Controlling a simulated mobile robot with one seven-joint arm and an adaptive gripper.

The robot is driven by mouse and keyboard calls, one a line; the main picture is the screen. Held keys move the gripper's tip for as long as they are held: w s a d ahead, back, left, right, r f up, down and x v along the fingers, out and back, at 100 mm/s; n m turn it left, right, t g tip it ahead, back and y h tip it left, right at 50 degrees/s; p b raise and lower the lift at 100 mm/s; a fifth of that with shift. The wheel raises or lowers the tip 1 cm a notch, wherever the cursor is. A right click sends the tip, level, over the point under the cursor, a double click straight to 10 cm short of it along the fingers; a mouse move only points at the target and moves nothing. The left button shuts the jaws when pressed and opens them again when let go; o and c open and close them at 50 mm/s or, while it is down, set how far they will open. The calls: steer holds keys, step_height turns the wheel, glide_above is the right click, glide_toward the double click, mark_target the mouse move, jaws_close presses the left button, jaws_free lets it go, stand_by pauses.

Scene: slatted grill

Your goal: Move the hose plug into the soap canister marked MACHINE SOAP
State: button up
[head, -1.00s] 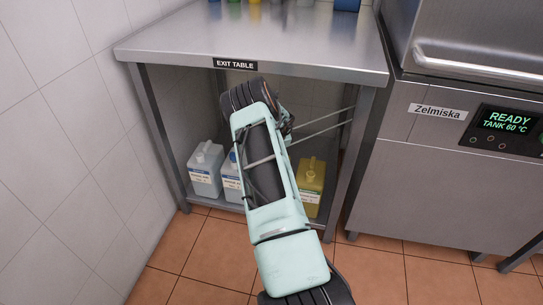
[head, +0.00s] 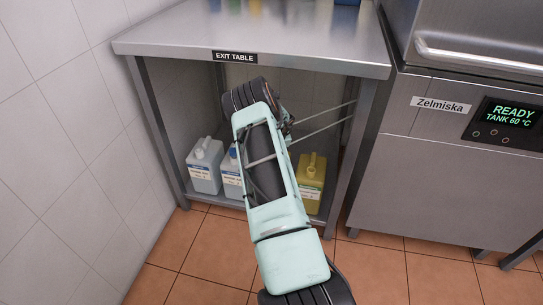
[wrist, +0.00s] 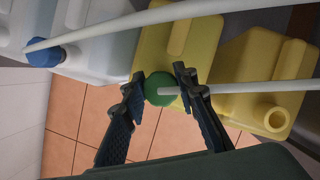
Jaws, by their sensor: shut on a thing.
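The hose plug is a green round piece (wrist: 162,90) on a pale hose, seen in the wrist view. My gripper (wrist: 159,75) is shut on it, with one dark finger on each side. Behind and beside it are two yellow canisters: one (wrist: 172,48) behind the plug, the other (wrist: 258,75) to the right with an open round neck (wrist: 277,119). The plug is apart from that neck. In the head view a yellow canister (head: 311,185) shows right of my arm. Its label is too small to read. My gripper is hidden behind my arm there.
White canisters (head: 204,170) stand at the left on the low shelf under the exit table (head: 180,45). A blue cap with a hose (wrist: 45,55) tops one in the wrist view. Pale hoses cross near my gripper. Table legs and the dishwasher (head: 425,160) bound the space.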

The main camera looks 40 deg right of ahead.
steer(key=shift+f, duration=0.2)
steer(key=o, duration=1.2)
steer(key=shift+o, duration=0.2)
steer(key=v, duration=1.2)
steer(key=shift+r, duration=0.15)
